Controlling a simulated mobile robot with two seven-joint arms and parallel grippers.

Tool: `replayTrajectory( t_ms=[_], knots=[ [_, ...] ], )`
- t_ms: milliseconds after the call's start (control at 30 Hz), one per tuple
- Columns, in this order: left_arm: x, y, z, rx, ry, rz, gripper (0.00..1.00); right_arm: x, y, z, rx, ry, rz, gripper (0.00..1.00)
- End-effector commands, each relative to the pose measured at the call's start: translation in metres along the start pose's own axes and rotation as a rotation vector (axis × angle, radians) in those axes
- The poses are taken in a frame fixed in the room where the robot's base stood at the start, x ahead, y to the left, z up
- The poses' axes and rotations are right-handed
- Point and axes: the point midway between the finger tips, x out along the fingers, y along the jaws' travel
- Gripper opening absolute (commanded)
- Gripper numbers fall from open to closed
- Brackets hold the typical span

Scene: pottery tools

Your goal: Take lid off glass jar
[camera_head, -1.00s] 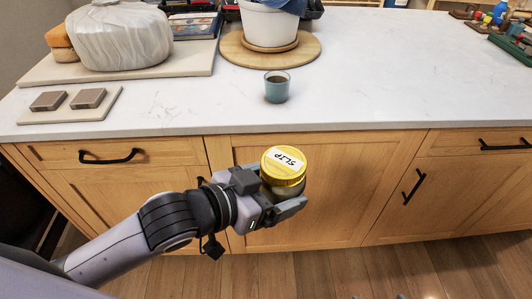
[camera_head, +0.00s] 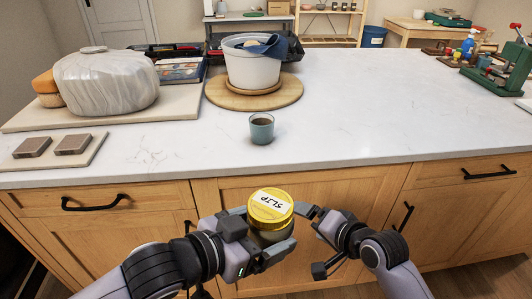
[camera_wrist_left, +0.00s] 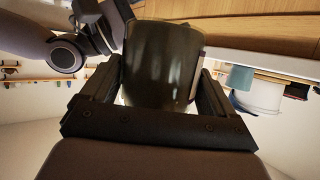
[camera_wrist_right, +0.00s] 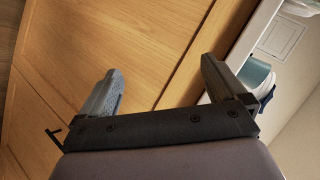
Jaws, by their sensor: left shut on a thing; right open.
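The glass jar (camera_head: 268,236) is held upright in front of the cabinet, below the counter's front edge. Its yellow lid (camera_head: 270,206) is on top, with a white label reading "SLIP". My left gripper (camera_head: 262,240) is shut around the jar's body, below the lid. In the left wrist view the jar (camera_wrist_left: 160,62) fills the space between the fingers, and its lid is not clearly seen. My right gripper (camera_head: 318,222) is open and empty, just right of the jar and lid. The right wrist view shows only cabinet front between its fingers (camera_wrist_right: 160,75).
The white counter (camera_head: 330,130) lies just beyond the grippers. A blue-grey cup (camera_head: 262,130) stands near its front edge. Behind are a white pot (camera_head: 252,70) on a round board and a wrapped lump (camera_head: 106,82) on a slab. The counter's right middle is clear.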

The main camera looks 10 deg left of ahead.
Motion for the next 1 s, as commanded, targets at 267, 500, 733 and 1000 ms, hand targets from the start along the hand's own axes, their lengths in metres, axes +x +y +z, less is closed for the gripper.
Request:
replayTrajectory(
  t_ms=[267, 500, 733, 1000],
  knots=[
    [-0.001, 0.0, -0.004, 0.002, 0.01, 0.0, 0.03, 0.004, -0.074, -0.033, 0.135, -0.089, -0.003, 0.98],
    [-0.001, 0.0, -0.004, 0.002, 0.01, 0.0, 0.03, -0.004, -0.13, -0.057, 0.239, -0.145, 0.047, 0.98],
    [-0.001, 0.0, -0.004, 0.002, 0.01, 0.0, 0.03, -0.023, -0.178, -0.078, 0.336, -0.167, 0.127, 0.98],
    [-0.001, 0.0, -0.004, 0.002, 0.01, 0.0, 0.03, -0.055, -0.229, -0.074, 0.489, -0.198, 0.295, 0.98]
  ],
)
